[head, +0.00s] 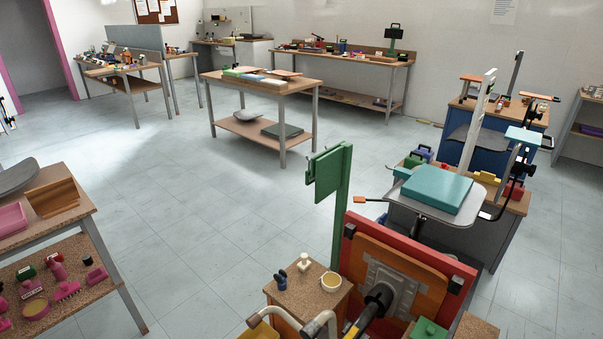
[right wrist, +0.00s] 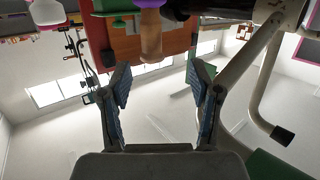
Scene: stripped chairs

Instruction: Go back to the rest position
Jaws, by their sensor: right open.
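My right gripper (right wrist: 159,95) shows in the right wrist view. Its two blue-padded fingers stand wide apart with nothing between the pads. A tan rounded piece with a purple part (right wrist: 151,38) shows beyond the fingertips, near the top of that view. I cannot tell how far it is from the fingers. Neither gripper shows in the head view, and my left gripper is in neither view.
A partly stripped chair with a red and orange seat underside (head: 400,268) stands close at the bottom right. A teal cushion (head: 437,192) lies on a grey seat behind it. A shelved table (head: 84,215) is at left. Open floor (head: 190,210) lies between.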

